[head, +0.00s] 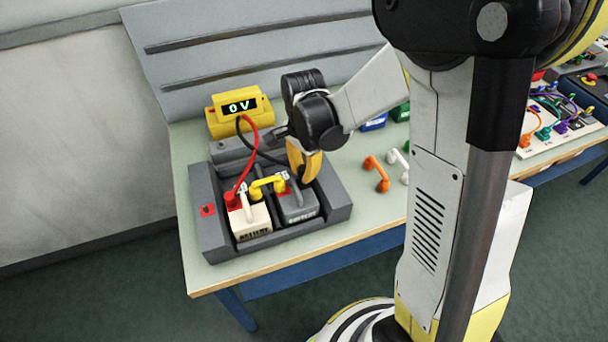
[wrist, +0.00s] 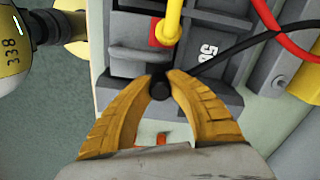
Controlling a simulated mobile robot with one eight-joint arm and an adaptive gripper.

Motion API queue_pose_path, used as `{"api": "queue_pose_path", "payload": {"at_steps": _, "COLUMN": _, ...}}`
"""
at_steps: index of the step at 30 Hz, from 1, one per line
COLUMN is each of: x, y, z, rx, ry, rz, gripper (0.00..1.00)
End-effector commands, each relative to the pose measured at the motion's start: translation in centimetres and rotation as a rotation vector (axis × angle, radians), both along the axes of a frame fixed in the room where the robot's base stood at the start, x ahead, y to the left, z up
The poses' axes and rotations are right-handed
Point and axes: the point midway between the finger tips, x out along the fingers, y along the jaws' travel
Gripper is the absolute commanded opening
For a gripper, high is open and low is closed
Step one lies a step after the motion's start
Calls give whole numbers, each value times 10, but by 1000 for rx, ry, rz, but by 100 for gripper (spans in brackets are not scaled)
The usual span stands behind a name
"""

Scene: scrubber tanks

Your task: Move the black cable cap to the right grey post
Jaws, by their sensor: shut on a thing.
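My gripper (head: 303,172) is over the right end of the grey battery tray (head: 335,203). Its yellow fingers are shut on the black cable cap (wrist: 159,88) in the wrist view. The black cable (wrist: 215,57) runs from the cap to the upper right. The dark grey battery (head: 298,208) sits just below and left of the gripper in the head view. I cannot clearly make out the right grey post; the fingers and cap cover that area. I cannot tell whether the cap touches anything below it.
A white battery (head: 252,224) stands left of the grey one, with a yellow link (head: 266,184) across them. A red cable cap (head: 232,200) is at the left. The yellow meter (head: 238,113) behind reads 0 V. Orange (head: 376,174) and white handles lie to the right.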

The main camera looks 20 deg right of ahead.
Motion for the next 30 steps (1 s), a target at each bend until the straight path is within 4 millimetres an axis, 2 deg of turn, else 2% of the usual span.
{"api": "queue_pose_path", "payload": {"at_steps": 30, "x": 0, "y": 0, "z": 38, "rx": 0, "ry": 0, "rz": 0, "gripper": 0}}
